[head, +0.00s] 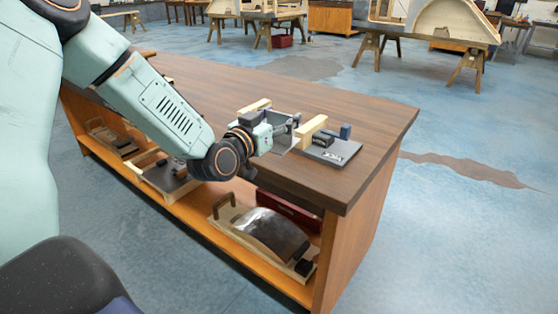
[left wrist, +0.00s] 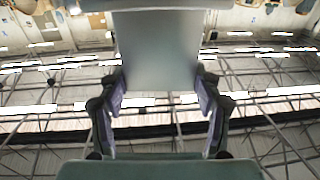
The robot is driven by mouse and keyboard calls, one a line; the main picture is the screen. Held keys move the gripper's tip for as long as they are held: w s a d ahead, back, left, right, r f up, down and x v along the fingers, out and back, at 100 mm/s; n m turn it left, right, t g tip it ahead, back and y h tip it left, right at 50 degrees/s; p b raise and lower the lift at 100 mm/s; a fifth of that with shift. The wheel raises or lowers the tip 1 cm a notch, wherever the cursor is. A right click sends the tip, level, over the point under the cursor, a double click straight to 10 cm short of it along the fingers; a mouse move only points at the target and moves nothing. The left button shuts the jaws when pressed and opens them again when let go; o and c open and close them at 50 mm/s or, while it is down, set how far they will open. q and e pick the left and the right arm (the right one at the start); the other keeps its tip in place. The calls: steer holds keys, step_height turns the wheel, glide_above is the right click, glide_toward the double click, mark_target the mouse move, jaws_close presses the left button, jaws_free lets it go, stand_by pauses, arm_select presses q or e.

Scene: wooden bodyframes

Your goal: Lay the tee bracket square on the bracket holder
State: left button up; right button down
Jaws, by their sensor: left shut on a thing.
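My left gripper (head: 284,130) is low over the right end of the workbench, beside the bracket holder. In the left wrist view its two fingers (left wrist: 158,103) are shut on a flat grey plate, the tee bracket (left wrist: 158,48), which extends beyond the fingertips. In the head view the bracket is small and partly hidden by the gripper, so its exact tilt cannot be told. The bracket holder (head: 345,153) appears as a grey base with a pale wooden block and a blue block standing on it. Whether bracket and holder touch cannot be told. My right gripper is not in view.
The wooden workbench (head: 375,112) has free top to the right of and behind the holder. Another pale wooden block (head: 254,105) stands behind my gripper. The shelf below holds a curved metal piece on a board (head: 268,232) and a red box (head: 290,212). Trestles stand far behind.

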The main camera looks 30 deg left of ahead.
mark_target(279, 143)
arm_select(q)
step_height(279, 143, down, 3)
steer(key=shift+w+r+b, duration=0.1)
steer(key=shift+b, duration=0.25)
step_height(279, 143, down, 4)
steer(key=shift+f+b, duration=0.1)
steer(key=shift+b, duration=0.7)
steer(key=shift+f, duration=0.3)
steer(key=shift+r, duration=0.1)
